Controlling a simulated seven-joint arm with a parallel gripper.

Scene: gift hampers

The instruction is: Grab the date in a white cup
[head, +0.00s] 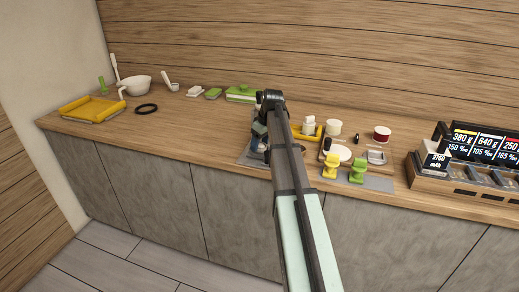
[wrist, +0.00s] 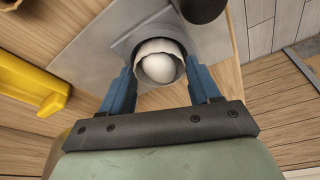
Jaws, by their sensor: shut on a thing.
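A white cup (wrist: 157,47) sits between the two blue fingers of my gripper (wrist: 160,68) in the wrist view. My gripper is shut on the cup, one finger on each side. In the head view my arm hides the held cup, and only part of my gripper (head: 258,132) shows left of the arm.
A dark round object (wrist: 203,8) is close beyond the cup. A yellow tray (wrist: 30,85) lies left of it. Right of my arm stand a white tub (head: 333,127), a red-and-white tub (head: 381,134) and yellow and green items (head: 331,166). The counter's left-middle front is clear.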

